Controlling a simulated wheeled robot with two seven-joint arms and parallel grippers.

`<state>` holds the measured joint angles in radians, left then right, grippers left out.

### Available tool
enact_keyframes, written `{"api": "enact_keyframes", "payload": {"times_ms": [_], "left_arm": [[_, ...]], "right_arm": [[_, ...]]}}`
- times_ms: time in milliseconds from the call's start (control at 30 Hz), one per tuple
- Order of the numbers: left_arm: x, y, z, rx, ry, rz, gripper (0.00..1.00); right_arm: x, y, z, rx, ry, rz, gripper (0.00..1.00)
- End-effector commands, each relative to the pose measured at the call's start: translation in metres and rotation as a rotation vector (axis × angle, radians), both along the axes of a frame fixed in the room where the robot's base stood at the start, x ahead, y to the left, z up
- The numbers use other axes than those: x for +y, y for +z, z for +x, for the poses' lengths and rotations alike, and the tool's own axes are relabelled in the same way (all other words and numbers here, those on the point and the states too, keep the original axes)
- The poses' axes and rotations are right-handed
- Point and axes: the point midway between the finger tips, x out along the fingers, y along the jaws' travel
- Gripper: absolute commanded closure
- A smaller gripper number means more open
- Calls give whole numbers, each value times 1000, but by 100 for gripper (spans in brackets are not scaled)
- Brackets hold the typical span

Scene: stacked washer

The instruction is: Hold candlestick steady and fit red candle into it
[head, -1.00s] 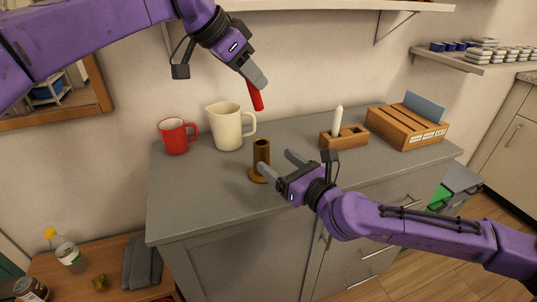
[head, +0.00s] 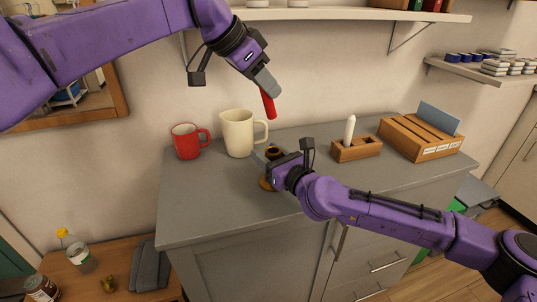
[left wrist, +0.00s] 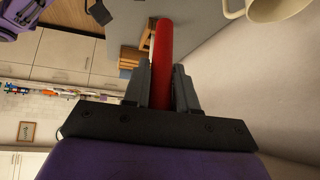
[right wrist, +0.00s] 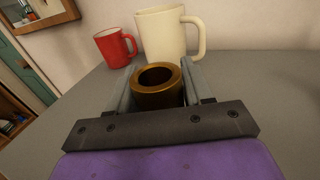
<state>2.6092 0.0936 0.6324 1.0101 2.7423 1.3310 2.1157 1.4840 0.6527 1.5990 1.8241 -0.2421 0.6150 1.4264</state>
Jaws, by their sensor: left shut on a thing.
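The red candle (head: 268,104) is held in my left gripper (head: 268,88), shut on it. It hangs tilted, its lower end free above the counter; it also shows between the fingers in the left wrist view (left wrist: 162,60). The brass candlestick (head: 273,150) stands upright on the counter, below the candle. My right gripper (head: 264,162) is low at the candlestick, with a finger on each side of its tube. The right wrist view shows the candlestick's open round socket (right wrist: 157,78), empty, between the fingers. Whether both fingers touch the tube is unclear. The candlestick's base is partly hidden.
A cream jug (head: 237,134) stands close behind and left of the candlestick, with a red mug (head: 187,142) beside it. To the right are a wooden block (head: 357,150) with a white candle (head: 349,129) and a slatted wooden box (head: 420,138). A shelf (head: 350,14) hangs above.

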Motion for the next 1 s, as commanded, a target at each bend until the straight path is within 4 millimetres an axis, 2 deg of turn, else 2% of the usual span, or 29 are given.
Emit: {"api": "enact_keyframes", "payload": {"times_ms": [100,200,267,333,400,500,633,767,867,1000], "left_arm": [[0,-4,1,7,-1,1,100],[-6,-19,3,32,-9,10,100],[-18,-33,5,49,-25,16,100],[-38,-45,14,48,-45,40,100],[-50,-48,20,52,-51,76,100],[-57,-48,25,73,-32,129,100],[-49,-36,25,116,44,174,100],[-26,-13,20,152,141,191,100],[-21,-16,16,188,163,205,100],[-19,-29,15,197,162,209,100]], "right_arm": [[0,0,0,0,0,0,86],[0,0,0,0,0,0,86],[0,0,0,0,0,0,86],[0,0,0,0,0,0,86],[0,0,0,0,0,0,86],[0,0,0,1,0,-1,86],[0,0,0,1,0,0,86],[0,-1,0,2,0,0,86],[0,-1,0,1,0,0,86],[0,-1,0,1,0,0,86]]}}
